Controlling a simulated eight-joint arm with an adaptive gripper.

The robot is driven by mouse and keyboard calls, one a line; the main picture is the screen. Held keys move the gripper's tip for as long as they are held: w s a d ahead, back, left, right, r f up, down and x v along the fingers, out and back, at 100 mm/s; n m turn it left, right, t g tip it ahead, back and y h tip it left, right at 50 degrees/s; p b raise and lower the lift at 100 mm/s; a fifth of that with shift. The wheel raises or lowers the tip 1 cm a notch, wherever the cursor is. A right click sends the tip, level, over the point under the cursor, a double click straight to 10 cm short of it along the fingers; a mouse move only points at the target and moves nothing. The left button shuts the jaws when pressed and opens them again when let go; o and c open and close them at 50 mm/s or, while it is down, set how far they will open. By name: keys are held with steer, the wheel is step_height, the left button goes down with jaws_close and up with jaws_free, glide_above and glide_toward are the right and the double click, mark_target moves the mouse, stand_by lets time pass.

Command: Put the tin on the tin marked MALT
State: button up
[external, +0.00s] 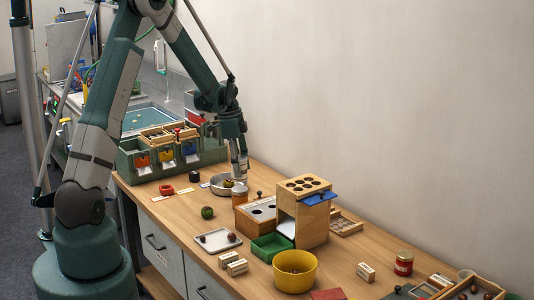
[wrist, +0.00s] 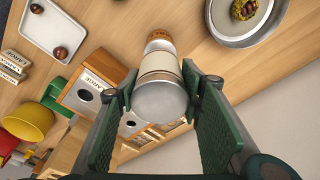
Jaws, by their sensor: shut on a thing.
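My gripper (wrist: 160,88) is shut on a tin (wrist: 160,99) with a silver end and a cream band, one finger on each side. In the external view my gripper (external: 240,178) is low over the table, and the held tin is hard to make out there. An orange-brown tin (external: 240,197) stands directly below it; it also shows in the wrist view (wrist: 160,37), beyond the held tin and partly hidden by it. I cannot tell whether the two tins touch. A red tin (external: 403,263) with a pale label stands farther right. I cannot read MALT on any tin.
A round metal dish (external: 218,188) with a green burr is close beside the orange-brown tin. A wooden box with holes (external: 259,213) and a taller wooden box (external: 306,225) stand on the other side. A white tray (external: 215,240) and yellow bowl (external: 294,280) are nearer the front.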

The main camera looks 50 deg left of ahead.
steer(key=shift+f, duration=1.85)
steer(key=shift+f+b, duration=0.1)
steer(key=shift+b, duration=0.2)
steer(key=o, duration=1)
steer(key=shift+o, duration=0.2)
steer(key=r, duration=0.4)
steer(key=s+a+r, duration=0.1)
steer(key=r, duration=0.3)
steer(key=r+p, duration=0.1)
steer(key=r, duration=0.3)
steer(key=shift+s+a, duration=0.15)
steer(key=shift+r, duration=0.15)
